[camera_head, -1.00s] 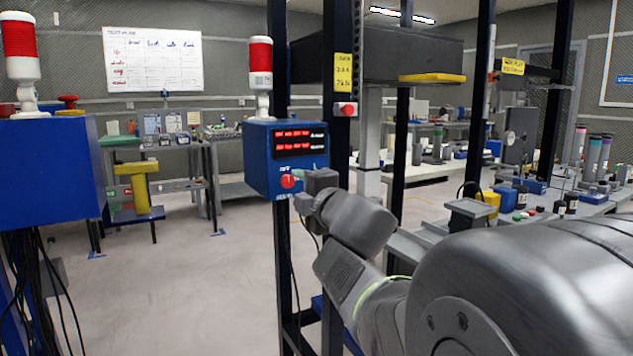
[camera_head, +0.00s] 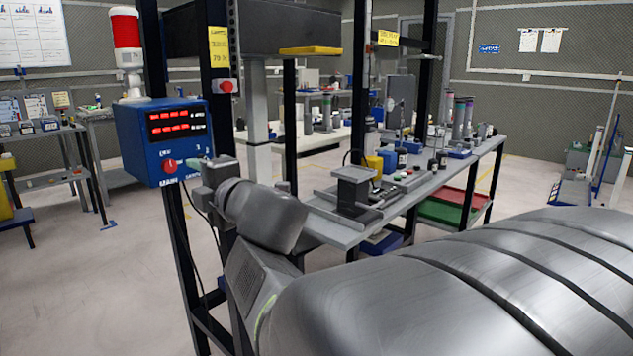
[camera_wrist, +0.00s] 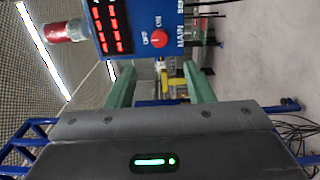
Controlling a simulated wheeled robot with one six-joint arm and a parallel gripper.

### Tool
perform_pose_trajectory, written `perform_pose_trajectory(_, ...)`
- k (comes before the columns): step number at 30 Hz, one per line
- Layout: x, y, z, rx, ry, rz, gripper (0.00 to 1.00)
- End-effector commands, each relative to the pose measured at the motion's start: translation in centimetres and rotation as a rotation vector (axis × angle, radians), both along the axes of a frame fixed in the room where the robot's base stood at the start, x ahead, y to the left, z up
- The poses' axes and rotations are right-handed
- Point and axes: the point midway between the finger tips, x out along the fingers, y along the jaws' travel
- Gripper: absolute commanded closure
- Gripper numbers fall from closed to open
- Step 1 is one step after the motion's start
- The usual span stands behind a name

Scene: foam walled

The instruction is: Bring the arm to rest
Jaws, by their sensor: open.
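My grey arm (camera_head: 268,215) reaches across the lower right of the head view toward the blue control box. My gripper (camera_wrist: 160,85) shows in the wrist view with two green fingers set wide apart and nothing between them. In the head view the gripper end (camera_head: 218,170) is small and its fingers are hard to make out. It is beside the lower right of the blue control box (camera_head: 135,140), which has red digit displays and a red rotary knob (camera_head: 170,166). The knob also shows in the wrist view (camera_wrist: 159,39). I cannot tell whether the fingers touch the box.
A red and white lamp (camera_head: 127,45) tops the box. Black posts (camera_head: 290,120) stand close by my arm. A grey workbench (camera_head: 440,180) with several small items stands behind the arm to the right. Open floor (camera_head: 110,270) lies at the left.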

Motion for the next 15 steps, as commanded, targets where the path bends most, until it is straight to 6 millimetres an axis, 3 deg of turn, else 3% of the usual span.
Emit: perform_pose_trajectory(15, 5.7, 6.8, -0.2, 0.001, -0.001, 0.003, 0.52)
